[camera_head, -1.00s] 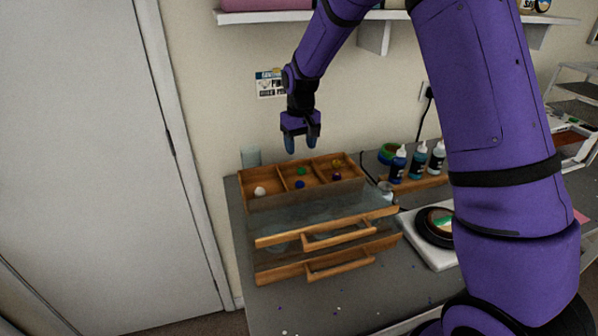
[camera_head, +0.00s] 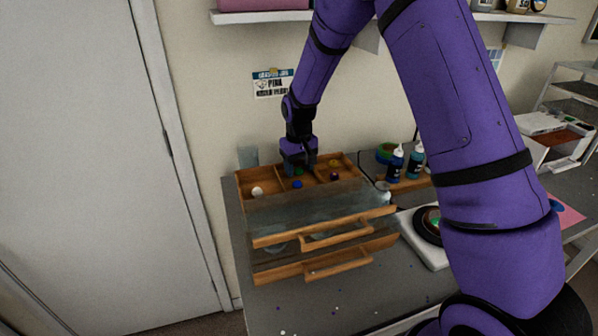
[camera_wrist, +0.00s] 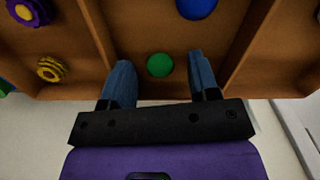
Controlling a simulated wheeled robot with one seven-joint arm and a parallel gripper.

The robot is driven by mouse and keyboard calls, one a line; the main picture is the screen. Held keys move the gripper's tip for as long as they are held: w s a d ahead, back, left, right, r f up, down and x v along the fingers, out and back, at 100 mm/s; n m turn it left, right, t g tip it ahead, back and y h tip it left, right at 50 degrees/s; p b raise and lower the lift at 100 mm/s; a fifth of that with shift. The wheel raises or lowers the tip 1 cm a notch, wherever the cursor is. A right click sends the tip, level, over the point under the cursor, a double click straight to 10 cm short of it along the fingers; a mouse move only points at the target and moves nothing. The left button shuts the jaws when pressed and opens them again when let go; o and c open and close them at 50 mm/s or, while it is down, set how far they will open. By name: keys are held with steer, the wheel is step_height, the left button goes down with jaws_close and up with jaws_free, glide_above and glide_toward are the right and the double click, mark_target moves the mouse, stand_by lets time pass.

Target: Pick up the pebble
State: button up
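A small round green pebble (camera_wrist: 160,65) lies in the middle compartment of the wooden drawer (camera_head: 262,203). A larger blue one (camera_wrist: 196,6) lies in the same compartment; it also shows in the head view (camera_head: 297,184). My gripper (camera_head: 299,171) is open and reaches down into the middle compartment. In the wrist view its fingers stand on either side of the green pebble, with a gap on both sides, and hold nothing. In the head view the fingers mostly hide the green pebble. The frames do not show which piece the task means.
A white ball (camera_head: 257,191) lies in the left compartment. A yellow-striped piece (camera_wrist: 52,69) and a purple-yellow one (camera_wrist: 27,10) lie in the right compartment. Wooden dividers flank the middle compartment closely. Bottles (camera_head: 396,163) stand to the right, and two lower drawers (camera_head: 325,239) stick out in front.

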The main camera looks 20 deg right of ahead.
steer(key=c, duration=0.9)
steer(key=shift+o, duration=0.2)
steer(key=shift+r, duration=0.15)
